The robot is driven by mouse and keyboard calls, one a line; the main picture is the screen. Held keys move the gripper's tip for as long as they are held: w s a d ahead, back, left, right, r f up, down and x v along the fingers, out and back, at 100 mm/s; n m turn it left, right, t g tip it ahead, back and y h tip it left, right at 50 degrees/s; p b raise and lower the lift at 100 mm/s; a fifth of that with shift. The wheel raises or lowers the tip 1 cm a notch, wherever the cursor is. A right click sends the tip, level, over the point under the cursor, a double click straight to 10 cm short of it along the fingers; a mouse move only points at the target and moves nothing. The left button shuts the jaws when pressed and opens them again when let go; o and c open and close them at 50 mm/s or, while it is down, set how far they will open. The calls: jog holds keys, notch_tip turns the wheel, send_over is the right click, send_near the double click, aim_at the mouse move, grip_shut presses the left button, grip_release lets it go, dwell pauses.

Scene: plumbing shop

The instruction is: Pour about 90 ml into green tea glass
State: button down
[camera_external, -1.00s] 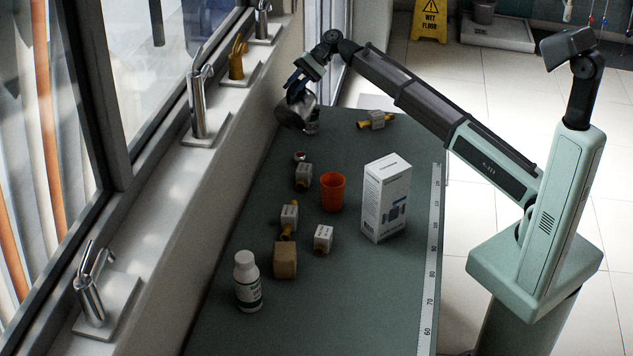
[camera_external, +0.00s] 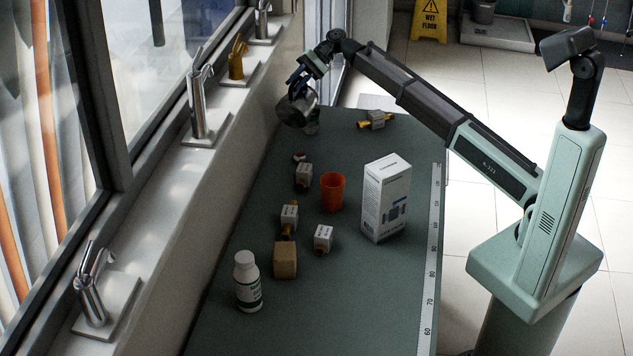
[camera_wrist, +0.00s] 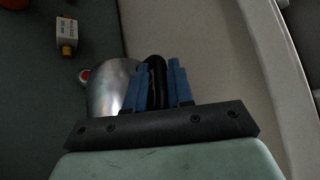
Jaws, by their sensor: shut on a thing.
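A shiny metal pitcher (camera_external: 296,111) is held tilted at the far end of the bench, near the window ledge. My gripper (camera_external: 299,86) is shut on it, and its blue fingers (camera_wrist: 160,85) close around a dark handle in the wrist view. The pitcher's metal body (camera_wrist: 110,88) shows left of the fingers there; its inside is hidden. A small glass (camera_external: 313,125) stands below and just right of the pitcher, partly hidden by it. I cannot tell its tint, its fill level, or whether liquid is flowing.
An orange cup (camera_external: 333,192), a white box (camera_external: 386,198), a brown block (camera_external: 285,260), a white bottle (camera_external: 248,282) and several valve pieces stand nearer on the bench. A small red-and-white item (camera_external: 299,157) lies nearer than the glass. The window ledge (camera_external: 180,180) borders the left side.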

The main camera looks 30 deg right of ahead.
aim_at(290, 101)
jog(key=shift+w+d+r+y, duration=0.25)
jog(key=shift+w+d+y, duration=0.05)
jog(key=shift+d, duration=0.2)
dwell(0.3)
jog(key=a+f+h, duration=0.1)
jog(key=s+a+h, duration=0.1)
jog(key=a, duration=0.1)
jog(key=s+a+f+t+h, duration=0.1)
jog(key=shift+s+a+f, duration=0.25)
jog(key=shift+f, duration=0.1)
jog(key=shift+a+f+n+h, duration=0.15)
jog(key=shift+f+n+h, duration=0.15)
jog(key=shift+f, duration=0.05)
jog(key=shift+s+a+f+t+h, duration=0.3)
jog(key=shift+a+f+h, duration=0.25)
jog(key=shift+f, duration=0.15)
jog(key=shift+s+a+f+t+h, duration=0.3)
jog(key=shift+a+f+h, duration=0.2)
jog(key=shift+f, duration=0.2)
jog(key=s+a+f+n+t+h+b, duration=0.2)
jog(key=s+a+f+t+h, duration=0.2)
jog(key=a+f+h, duration=0.3)
jog(key=shift+a+f+h, duration=0.4)
jog(key=shift+f+h, duration=0.05)
jog(key=shift+f, duration=0.2)
